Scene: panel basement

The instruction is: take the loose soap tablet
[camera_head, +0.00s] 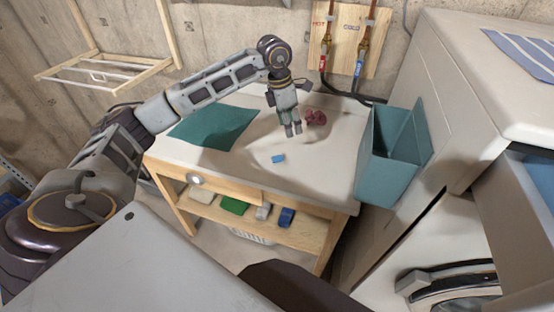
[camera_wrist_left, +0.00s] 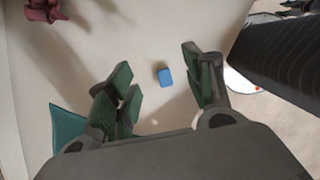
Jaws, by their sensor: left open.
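The loose soap tablet is a small blue block (camera_head: 278,158) lying on the white tabletop, toward its front middle. In the left wrist view the tablet (camera_wrist_left: 165,77) lies beyond the fingertips, between the two fingers and nearer the right one. My left gripper (camera_head: 292,130) is above the table, pointing down, behind and slightly right of the tablet in the head view. It also shows in the left wrist view (camera_wrist_left: 160,85), with its green-padded fingers spread and nothing between them.
A teal cloth (camera_head: 214,127) lies on the table's left. A dark red crumpled item (camera_head: 316,117) lies behind the gripper. A teal bin (camera_head: 385,165) stands at the table's right edge, beside a washing machine (camera_head: 470,110). A shelf (camera_head: 250,216) below holds several folded items.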

